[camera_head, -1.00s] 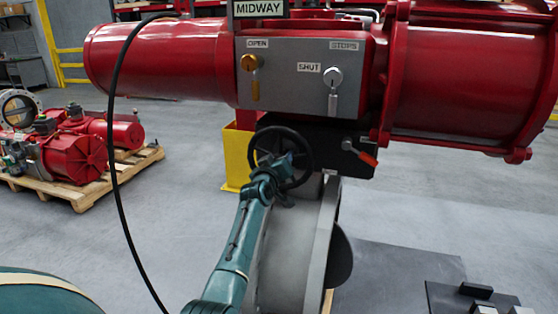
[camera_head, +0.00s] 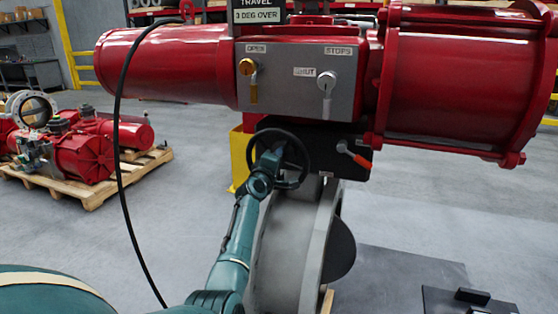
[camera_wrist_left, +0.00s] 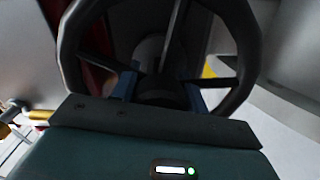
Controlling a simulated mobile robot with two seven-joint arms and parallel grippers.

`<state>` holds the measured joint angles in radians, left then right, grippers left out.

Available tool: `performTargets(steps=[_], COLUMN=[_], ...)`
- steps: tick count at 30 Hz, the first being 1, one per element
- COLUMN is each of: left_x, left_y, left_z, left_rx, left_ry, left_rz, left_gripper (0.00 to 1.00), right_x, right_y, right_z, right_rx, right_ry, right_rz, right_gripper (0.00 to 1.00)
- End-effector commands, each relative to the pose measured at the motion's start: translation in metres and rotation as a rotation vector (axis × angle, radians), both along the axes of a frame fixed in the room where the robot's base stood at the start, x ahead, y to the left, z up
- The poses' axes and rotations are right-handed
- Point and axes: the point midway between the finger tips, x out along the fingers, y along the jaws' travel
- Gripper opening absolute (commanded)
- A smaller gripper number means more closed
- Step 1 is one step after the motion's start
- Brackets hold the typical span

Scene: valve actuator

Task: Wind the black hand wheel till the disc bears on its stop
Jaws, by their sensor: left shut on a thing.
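The black hand wheel (camera_head: 301,140) stands on the front of the dark gearbox under the red actuator. My left gripper (camera_head: 281,148) reaches it from below. In the left wrist view, the blue fingers of my left gripper (camera_wrist_left: 160,92) are closed on either side of the hub of the hand wheel (camera_wrist_left: 238,45). The dark disc (camera_head: 340,252) shows partly, bulging out to the right of the grey valve body (camera_head: 285,250); its stop is not seen. The sign (camera_head: 257,12) on top reads "TRAVEL 3 DEG OVER". My right gripper is not in view.
The grey panel (camera_head: 290,95) carries a brass lever (camera_head: 251,75) and a silver lever (camera_head: 326,90), both hanging down. An orange-handled lever (camera_head: 354,154) sits right of the wheel. A black hose (camera_head: 118,170) hangs at left. A loaded pallet (camera_head: 90,190) stands behind on open floor.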

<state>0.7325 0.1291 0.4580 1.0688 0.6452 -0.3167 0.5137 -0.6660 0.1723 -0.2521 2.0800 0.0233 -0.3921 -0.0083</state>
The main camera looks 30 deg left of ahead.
Motion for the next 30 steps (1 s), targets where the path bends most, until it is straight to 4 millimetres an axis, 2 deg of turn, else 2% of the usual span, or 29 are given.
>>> performTargets(steps=[8, 30], left_x=[0.0002, 0.0001], left_y=[-0.0003, -0.0003], left_z=[0.0004, 0.0003], left_rx=[-0.080, -0.080], left_ry=[-0.020, -0.020], left_rz=[0.000, 0.000], left_gripper=[0.03, 0.03], right_x=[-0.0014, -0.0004], right_y=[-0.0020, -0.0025], right_z=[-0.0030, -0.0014], right_rx=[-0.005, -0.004], right_ry=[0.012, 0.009], right_rz=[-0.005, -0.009], right_gripper=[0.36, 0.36])
